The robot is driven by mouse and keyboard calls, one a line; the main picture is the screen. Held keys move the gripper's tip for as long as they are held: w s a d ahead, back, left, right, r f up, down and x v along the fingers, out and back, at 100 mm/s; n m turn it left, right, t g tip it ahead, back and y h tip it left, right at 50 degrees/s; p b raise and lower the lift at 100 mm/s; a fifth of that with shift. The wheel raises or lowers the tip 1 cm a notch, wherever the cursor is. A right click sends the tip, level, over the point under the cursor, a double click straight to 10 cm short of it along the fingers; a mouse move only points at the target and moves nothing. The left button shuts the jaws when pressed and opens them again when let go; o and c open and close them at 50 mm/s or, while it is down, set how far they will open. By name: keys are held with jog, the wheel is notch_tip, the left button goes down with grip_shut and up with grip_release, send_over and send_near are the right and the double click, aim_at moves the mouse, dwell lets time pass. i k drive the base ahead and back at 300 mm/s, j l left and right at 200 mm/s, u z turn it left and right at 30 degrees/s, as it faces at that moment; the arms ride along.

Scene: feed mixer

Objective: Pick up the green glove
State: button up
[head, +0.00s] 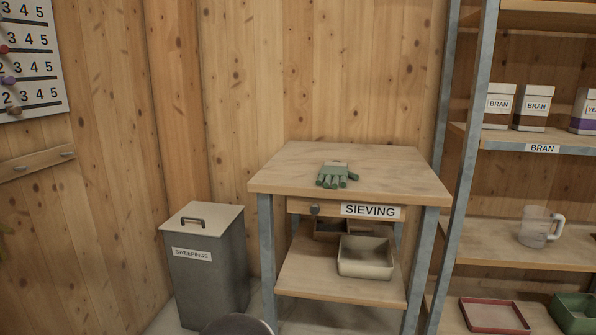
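The green glove (336,176) lies flat on the wooden top of the sieving table (400,181), near its middle left. Its fingers point toward the table's front edge and its pale cuff points toward the back wall. Nothing covers it and nothing touches it but the table. My gripper is not in view.
A grey sweepings bin (207,265) stands left. A metal-framed shelf rack (467,165) rises close on the right. The table top is otherwise clear.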

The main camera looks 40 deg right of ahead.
aim_at(334, 170)
jog(key=z, duration=1.6)
